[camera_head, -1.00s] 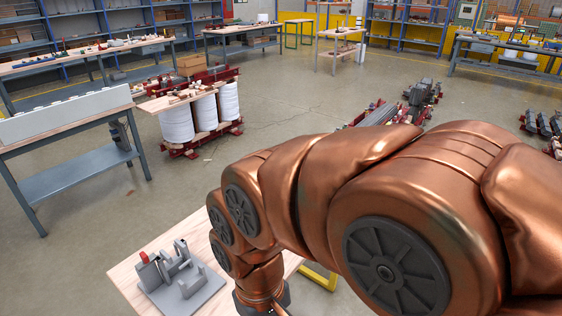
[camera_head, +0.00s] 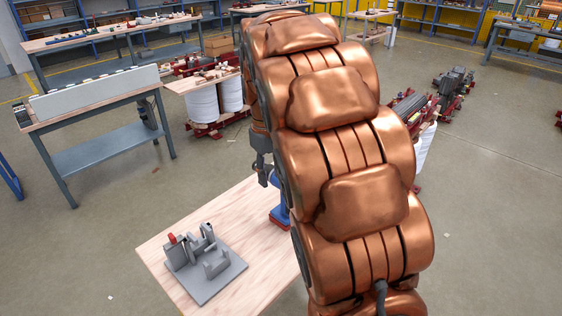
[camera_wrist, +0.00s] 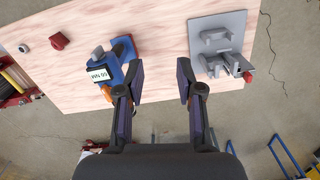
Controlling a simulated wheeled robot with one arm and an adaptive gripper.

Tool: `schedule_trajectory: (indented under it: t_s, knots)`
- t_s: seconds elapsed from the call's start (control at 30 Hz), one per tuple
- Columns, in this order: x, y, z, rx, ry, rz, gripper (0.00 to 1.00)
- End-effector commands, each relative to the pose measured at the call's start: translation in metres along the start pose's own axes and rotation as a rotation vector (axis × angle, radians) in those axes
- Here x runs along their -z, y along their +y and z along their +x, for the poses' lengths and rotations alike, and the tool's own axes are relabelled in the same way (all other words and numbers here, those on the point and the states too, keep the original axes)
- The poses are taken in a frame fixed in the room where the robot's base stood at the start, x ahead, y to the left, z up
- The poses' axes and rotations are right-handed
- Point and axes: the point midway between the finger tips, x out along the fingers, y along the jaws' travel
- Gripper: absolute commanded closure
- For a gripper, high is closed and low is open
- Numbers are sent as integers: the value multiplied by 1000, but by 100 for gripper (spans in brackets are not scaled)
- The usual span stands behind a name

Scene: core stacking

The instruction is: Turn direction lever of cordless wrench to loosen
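The cordless wrench (camera_wrist: 127,54) lies on the wooden table in the wrist view, left of my gripper's fingers. It is blue with a white "60 NM" label, a grey part and a little orange. In the head view only a blue and red part of the wrench (camera_head: 279,212) shows beside my arm. The direction lever cannot be made out. My gripper (camera_wrist: 161,80) is open, with nothing between its fingers. Its left finger overlaps the wrench's edge in the picture; I cannot tell whether they touch. In the head view my arm hides most of the gripper.
A grey fixture (camera_head: 228,281) with a red knob stands on the wooden table (camera_head: 160,257); it also shows in the wrist view (camera_wrist: 232,24). A small red object (camera_wrist: 59,41) lies on the table's left part. The table between wrench and fixture is clear.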

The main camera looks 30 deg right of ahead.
Motion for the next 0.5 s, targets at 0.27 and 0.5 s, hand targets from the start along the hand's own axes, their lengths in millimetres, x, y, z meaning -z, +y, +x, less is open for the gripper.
schedule_trajectory:
  t_s: [0.27, 0.5]
  knots:
    - [64, 65, -4, -5, 29, -77, 64]
    - [96, 103, 3, -2, 45, -140, 64]
